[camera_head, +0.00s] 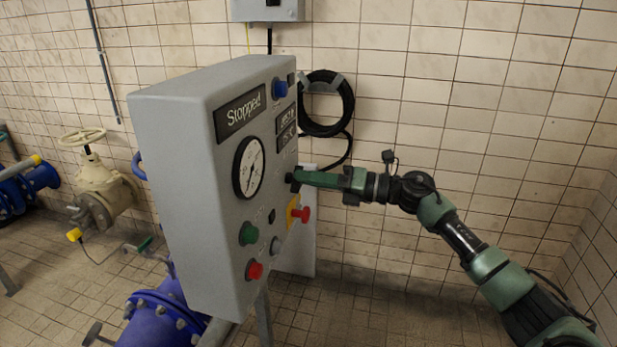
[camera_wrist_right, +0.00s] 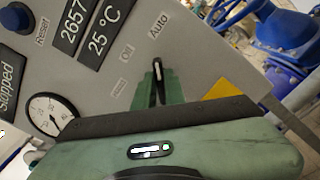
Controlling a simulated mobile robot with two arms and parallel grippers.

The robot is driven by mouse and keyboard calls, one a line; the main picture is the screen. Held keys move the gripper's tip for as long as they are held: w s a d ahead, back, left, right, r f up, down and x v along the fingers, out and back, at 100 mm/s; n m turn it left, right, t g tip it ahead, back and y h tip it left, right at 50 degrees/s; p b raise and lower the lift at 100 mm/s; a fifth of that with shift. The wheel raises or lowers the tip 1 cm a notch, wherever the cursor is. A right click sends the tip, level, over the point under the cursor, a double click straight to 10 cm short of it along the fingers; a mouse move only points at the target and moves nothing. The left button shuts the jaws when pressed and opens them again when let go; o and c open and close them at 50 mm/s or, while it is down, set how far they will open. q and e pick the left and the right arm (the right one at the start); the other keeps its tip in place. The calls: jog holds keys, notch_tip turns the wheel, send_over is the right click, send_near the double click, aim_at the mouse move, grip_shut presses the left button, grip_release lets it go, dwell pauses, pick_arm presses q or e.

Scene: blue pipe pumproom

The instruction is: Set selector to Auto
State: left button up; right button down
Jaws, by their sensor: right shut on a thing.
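The grey control panel (camera_head: 165,190) stands at the left of the head view, its face turned right. The black selector knob (camera_wrist_right: 157,84) shows between the green fingers of my right gripper (camera_wrist_right: 160,88) in the right wrist view. That gripper (camera_head: 297,179) reaches the panel from the right in the head view and is shut on the knob. In the wrist view the knob's visible end points up, toward the Auto label (camera_wrist_right: 158,25). The Off label (camera_wrist_right: 127,52) lies to its upper left. My fingers and hand hide part of the knob. My left gripper is not in view.
Next to the selector are a red knob on a yellow plate (camera_head: 301,213), a green button (camera_head: 249,233), a red button (camera_head: 254,270) and a gauge (camera_head: 248,167). The display reads "Stopped" (camera_head: 240,112). A black hose coil (camera_head: 325,104) hangs on the tiled wall.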

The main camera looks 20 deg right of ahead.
dwell(0.3)
jog(key=c, duration=1.5)
grip_release()
jog(key=b+v, duration=0.3)
jog(key=v, duration=0.5)
jog(key=shift+b, duration=0.3)
